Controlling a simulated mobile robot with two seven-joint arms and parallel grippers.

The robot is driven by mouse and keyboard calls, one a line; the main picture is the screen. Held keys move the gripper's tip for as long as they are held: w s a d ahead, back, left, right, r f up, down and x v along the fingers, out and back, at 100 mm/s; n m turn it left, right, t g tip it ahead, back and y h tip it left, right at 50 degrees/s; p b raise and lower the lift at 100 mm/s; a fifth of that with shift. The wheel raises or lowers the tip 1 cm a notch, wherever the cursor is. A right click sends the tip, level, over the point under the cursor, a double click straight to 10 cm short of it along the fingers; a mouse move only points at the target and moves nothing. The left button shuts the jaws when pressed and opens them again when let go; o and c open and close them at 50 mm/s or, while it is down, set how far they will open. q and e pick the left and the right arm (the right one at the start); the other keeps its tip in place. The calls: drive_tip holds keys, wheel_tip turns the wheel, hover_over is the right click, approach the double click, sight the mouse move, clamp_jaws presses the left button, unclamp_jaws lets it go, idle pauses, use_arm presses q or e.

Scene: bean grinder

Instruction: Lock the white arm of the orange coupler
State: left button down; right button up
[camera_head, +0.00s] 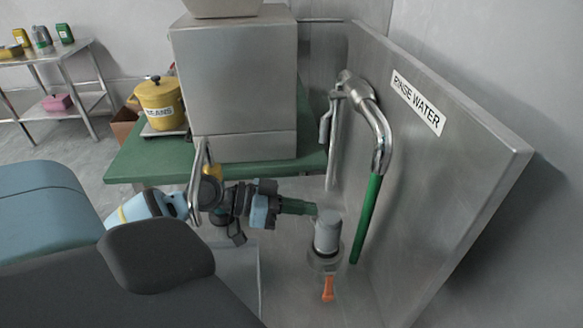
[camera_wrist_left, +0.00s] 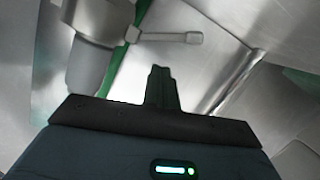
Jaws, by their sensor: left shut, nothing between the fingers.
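A small orange part (camera_head: 328,288), likely of the coupler, shows below a grey cylinder (camera_head: 327,232) on a round collar (camera_head: 322,262). My left gripper (camera_head: 314,209) reaches in from the left, with its tip beside the cylinder's upper left side. In the left wrist view its fingers (camera_wrist_left: 160,72) are shut and empty. A grey body (camera_wrist_left: 88,62) stands left of the fingers there, and a pale lever (camera_wrist_left: 168,38) points right from it, beyond the fingertips. I cannot tell whether this lever is the coupler's white arm, or whether the fingers touch it. My right gripper is not in view.
A steel panel marked RINSE WATER (camera_head: 455,150) bounds the right side. A steel box (camera_head: 235,95) and a yellow BEANS pot (camera_head: 158,103) stand on a green table (camera_head: 140,160).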

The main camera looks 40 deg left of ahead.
use_arm(q)
drive_tip(key=s+d+r, duration=0.1)
drive_tip(key=s+d, duration=0.6)
drive_tip(key=s, duration=0.4)
drive_tip(key=shift+s+d+r, duration=0.2)
drive_tip(key=shift+s+d, duration=0.05)
